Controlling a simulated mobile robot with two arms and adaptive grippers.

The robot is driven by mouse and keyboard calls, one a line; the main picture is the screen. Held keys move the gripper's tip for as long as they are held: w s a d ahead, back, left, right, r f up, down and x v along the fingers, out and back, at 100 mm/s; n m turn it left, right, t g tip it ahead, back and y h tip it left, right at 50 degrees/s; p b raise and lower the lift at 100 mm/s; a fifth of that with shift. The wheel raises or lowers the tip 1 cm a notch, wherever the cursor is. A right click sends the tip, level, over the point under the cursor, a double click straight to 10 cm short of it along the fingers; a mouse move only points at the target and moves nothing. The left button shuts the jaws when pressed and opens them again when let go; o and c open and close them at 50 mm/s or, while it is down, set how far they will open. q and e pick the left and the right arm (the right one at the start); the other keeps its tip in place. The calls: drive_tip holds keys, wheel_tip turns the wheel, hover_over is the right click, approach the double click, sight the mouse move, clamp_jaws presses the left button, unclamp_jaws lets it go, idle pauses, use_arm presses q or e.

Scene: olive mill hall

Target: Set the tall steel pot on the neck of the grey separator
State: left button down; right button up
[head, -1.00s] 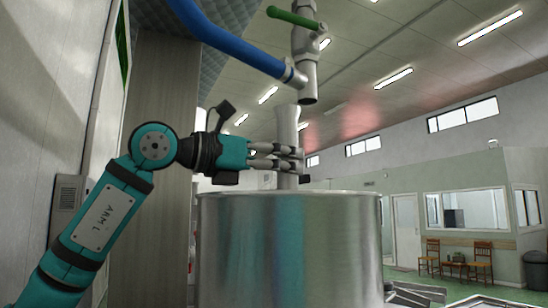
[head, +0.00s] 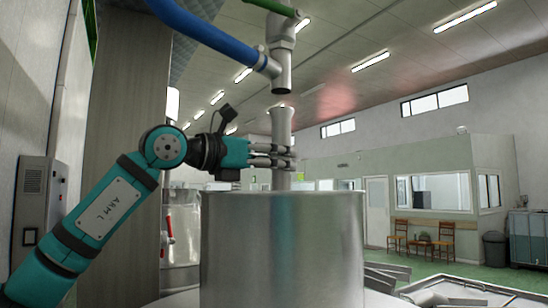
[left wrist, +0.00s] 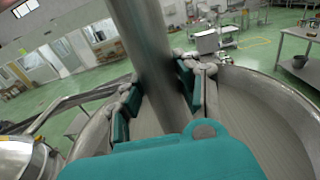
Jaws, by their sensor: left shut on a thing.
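The tall steel pot (head: 282,245) is a wide, upright, shiny cylinder with an open top. A narrow steel post with a flared top rises from its middle. My left gripper (head: 282,156) is shut on this post, above the pot's rim. In the left wrist view the post runs between the finger pads, with the pot's curved rim (left wrist: 285,88) around it. A light grey rounded surface below the pot looks like the grey separator (head: 165,302). The pot hides its neck, and I cannot tell whether they touch. My right gripper is not in view.
A steel spout (head: 284,82) with a valve and a blue pipe (head: 205,32) hangs just above the post's flared top. Another steel vessel (head: 182,240) stands behind on the left. A steel tray-like frame (head: 460,290) lies at the lower right. Green floor opens beyond.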

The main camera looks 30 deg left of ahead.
use_arm(q)
drive_tip(key=shift+s+f+b, duration=0.15)
drive_tip(key=shift+f+b, duration=0.3)
drive_tip(key=shift+b, duration=0.1)
idle(0.9)
drive_tip(key=c, duration=1.1)
unclamp_jaws()
drive_tip(key=shift+o, duration=1.3)
drive_tip(key=shift+s+d, duration=0.1)
drive_tip(key=shift+s, duration=0.05)
drive_tip(key=shift+f, duration=0.35)
drive_tip(key=shift+s+a, duration=0.15)
drive_tip(key=shift+a, duration=0.1)
drive_tip(key=v, duration=1.1)
drive_tip(key=shift+s+r, duration=0.2)
drive_tip(key=shift+s, duration=0.1)
